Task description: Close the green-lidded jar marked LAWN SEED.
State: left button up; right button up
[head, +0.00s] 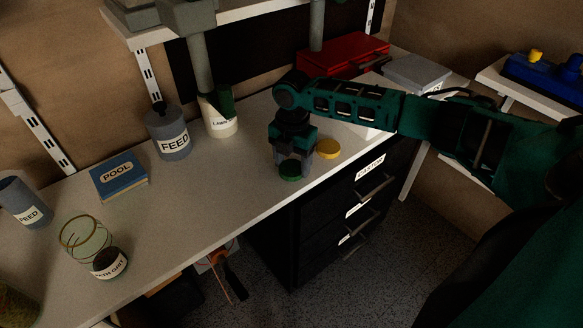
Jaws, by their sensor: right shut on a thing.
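A cream jar (221,127) with a label reading "LAWN" and partly hidden letters stands upright toward the back of the worktop. A dark green piece (227,97) shows at its top right; I cannot tell whether it is a lid or something behind. My right gripper (292,164) points down over the worktop near its front edge, right of and in front of the jar. It is shut on a round green lid (290,171), which is low, at or just above the surface. The fingers partly hide it. My left gripper is not in view.
A yellow disc (327,149) lies right beside the gripper. A grey FEED jar (168,135), blue POOL box (118,178), wire coil (85,238) and dark labelled jar (109,263) stand to the left. A red box (343,54) is behind my arm. The middle worktop is clear.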

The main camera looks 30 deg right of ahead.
aim_at(293, 166)
jog(key=shift+c, duration=1.3)
notch_tip(293, 166, up, 10)
jog(key=p, duration=0.2)
